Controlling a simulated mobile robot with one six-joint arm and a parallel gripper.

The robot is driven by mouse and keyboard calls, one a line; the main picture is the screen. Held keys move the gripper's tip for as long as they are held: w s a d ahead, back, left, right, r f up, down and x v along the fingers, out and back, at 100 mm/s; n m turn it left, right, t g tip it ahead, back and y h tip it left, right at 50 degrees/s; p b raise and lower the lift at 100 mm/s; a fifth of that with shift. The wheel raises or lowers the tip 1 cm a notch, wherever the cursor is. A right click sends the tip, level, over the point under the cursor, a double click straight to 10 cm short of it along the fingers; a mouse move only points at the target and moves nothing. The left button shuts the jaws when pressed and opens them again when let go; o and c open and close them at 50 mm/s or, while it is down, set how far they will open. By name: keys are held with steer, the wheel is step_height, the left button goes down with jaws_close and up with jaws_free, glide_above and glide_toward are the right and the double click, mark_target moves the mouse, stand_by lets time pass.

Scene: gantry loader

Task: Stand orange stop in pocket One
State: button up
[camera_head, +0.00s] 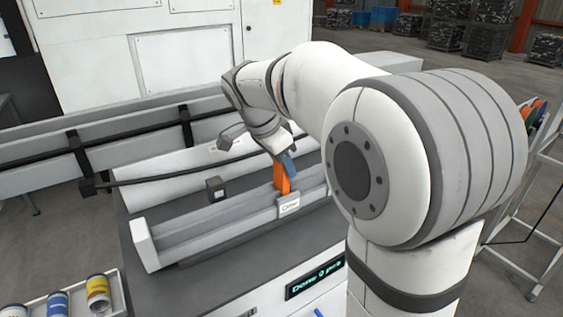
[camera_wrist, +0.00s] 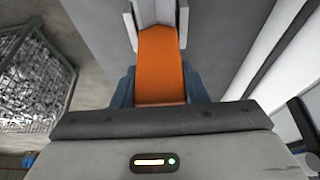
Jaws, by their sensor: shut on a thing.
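The orange stop (camera_head: 281,177) stands nearly upright at the grey rail, its lower end behind a small white label plate (camera_head: 289,205) whose lettering is hard to read. My gripper (camera_head: 285,163) is shut on the stop's upper part. In the wrist view, the orange stop (camera_wrist: 160,55) lies between my blue fingers (camera_wrist: 160,88), and its far end meets a pale channel with a wall on each side (camera_wrist: 131,22). Whether the stop's foot rests on the channel floor is hidden.
The long grey rail (camera_head: 200,229) runs across the dark bench top, with a small black block (camera_head: 215,189) behind it. A black hose (camera_head: 170,179) crosses over a white beam. A tray with several cans (camera_head: 98,293) stands at the lower left.

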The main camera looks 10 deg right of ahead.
mark_target(282, 175)
steer(key=shift+f, duration=0.3)
stand_by(0.4)
steer(key=shift+f+b, duration=1)
steer(key=shift+b, duration=0.05)
steer(key=shift+f, duration=0.1)
steer(key=shift+f+b, duration=0.4)
steer(key=shift+b, duration=0.1)
steer(key=o, duration=1.1)
steer(key=v, duration=0.8)
